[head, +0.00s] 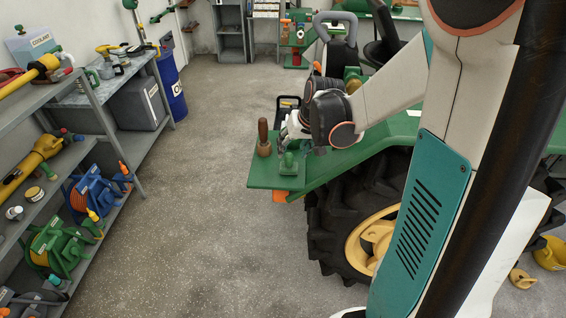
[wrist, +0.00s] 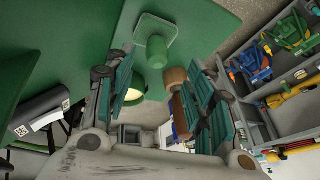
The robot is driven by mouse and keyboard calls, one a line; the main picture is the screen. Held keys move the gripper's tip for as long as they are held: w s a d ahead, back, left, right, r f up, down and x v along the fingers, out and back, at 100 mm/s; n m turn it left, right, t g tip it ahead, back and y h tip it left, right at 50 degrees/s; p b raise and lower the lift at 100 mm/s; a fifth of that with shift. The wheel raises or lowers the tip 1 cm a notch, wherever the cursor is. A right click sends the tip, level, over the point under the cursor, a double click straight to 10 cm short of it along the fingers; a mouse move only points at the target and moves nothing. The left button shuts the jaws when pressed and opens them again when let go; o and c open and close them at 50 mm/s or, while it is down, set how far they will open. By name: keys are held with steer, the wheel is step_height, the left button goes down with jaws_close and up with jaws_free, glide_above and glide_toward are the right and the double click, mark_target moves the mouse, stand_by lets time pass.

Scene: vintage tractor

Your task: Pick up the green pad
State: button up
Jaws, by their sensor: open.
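The green pad (head: 289,165) has a flat square base and a rounded knob. It sits on the green tractor fender (head: 262,176), near the fender's front end. In the wrist view the pad (wrist: 157,45) is at the top centre, beyond the fingers, with its knob facing my gripper. My gripper (head: 291,135) is just above and behind the pad in the head view. In the wrist view my gripper (wrist: 163,78) is open, its teal-padded fingers spread with nothing held between them.
A brown wooden-handled object (head: 264,138) stands on the fender left of the pad. A green round lamp-like part (wrist: 135,88) shows near the left finger. A grey shelf (head: 90,120) with reels and tools lines the left. The floor between is clear.

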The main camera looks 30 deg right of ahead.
mark_target(291, 156)
steer(key=shift+s+b+x, duration=0.15)
steer(key=shift+b+x, duration=0.35)
steer(key=shift+x, duration=0.9)
steer(key=shift+s+b+x, duration=0.15)
steer(key=shift+b+x, duration=0.3)
steer(key=shift+x, duration=0.9)
steer(key=shift+d, duration=0.2)
steer(key=c, duration=1.2)
